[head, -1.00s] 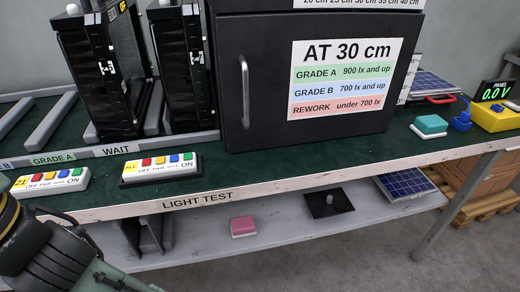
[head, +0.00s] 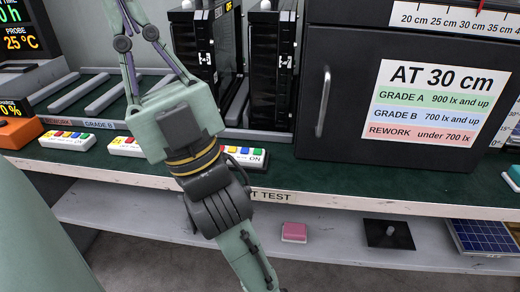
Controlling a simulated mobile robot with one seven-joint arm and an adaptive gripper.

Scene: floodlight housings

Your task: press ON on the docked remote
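The docked remote (head: 258,155) sits in a black dock on the green bench top near its front edge. Its left part is hidden behind my arm; its right end with the ON label shows. My gripper (head: 136,38) is raised in front of the bench, to the upper left of the docked remote and apart from it. Its jointed finger links run up out of the top of the picture. The fingertips are cut off, so I cannot tell whether it is open or shut.
Two loose white remotes (head: 68,140) (head: 124,147) lie left of the dock. Black floodlight housings (head: 205,60) stand behind, beside a dark cabinet (head: 345,110) with a handle. A lower shelf (head: 340,222) holds a pink block (head: 294,232) and a solar panel (head: 482,238).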

